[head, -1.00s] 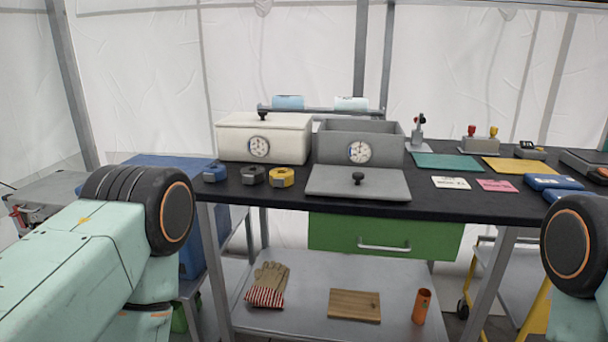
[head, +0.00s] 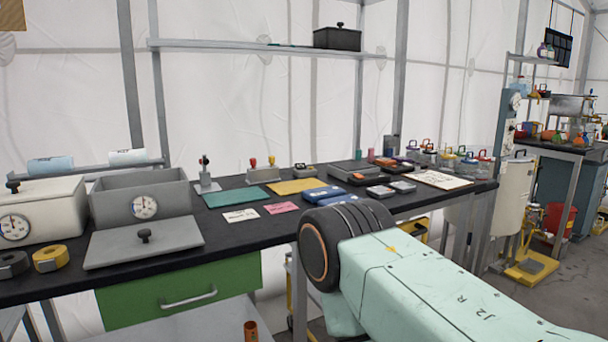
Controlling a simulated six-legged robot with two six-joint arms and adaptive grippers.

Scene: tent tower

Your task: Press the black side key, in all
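I cannot make out a black side key on anything in the head view. Small devices lie on the black-topped bench (head: 60,287): a grey-and-black device (head: 304,171) behind the yellow mat, blue cases (head: 322,196), and small dark-and-grey boxes (head: 380,191) further right. Their side faces are too small to read. My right arm's upper links reach in from the right and cover part of the bench's front edge. Neither of my grippers is in view.
A white box (head: 45,208) and a grey open box (head: 143,190) with dials stand at the left, a grey lid (head: 145,246) before them. Green (head: 240,197) and yellow (head: 297,186) mats lie mid-bench. A wall shelf (head: 220,45) hangs above. Open floor shows at the right.

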